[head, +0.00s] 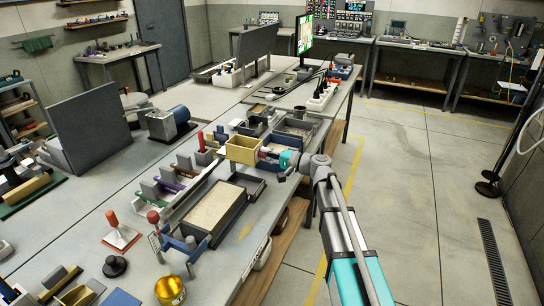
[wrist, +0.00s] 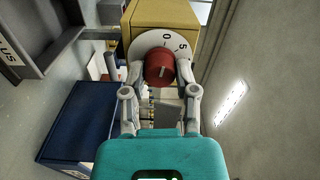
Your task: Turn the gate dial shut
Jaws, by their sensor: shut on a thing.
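The gate dial (wrist: 159,68) is a red round knob with a pale line on its face. It stands on a white scale plate (wrist: 149,41) marked 0 and 5, on the side of a yellow box (wrist: 170,14). My gripper (wrist: 160,73) is shut on the red knob, one finger at each side. In the head view the yellow box (head: 242,150) stands on the long bench, and my gripper (head: 280,158) reaches its right side. The knob is mostly hidden there by my gripper.
A dark-rimmed tray of sand (head: 215,207) lies in front of the yellow box. Grey trays (head: 299,128) stand behind it. A blue box (wrist: 78,122) is below left of my gripper in the wrist view. The floor (head: 400,180) right of the bench is clear.

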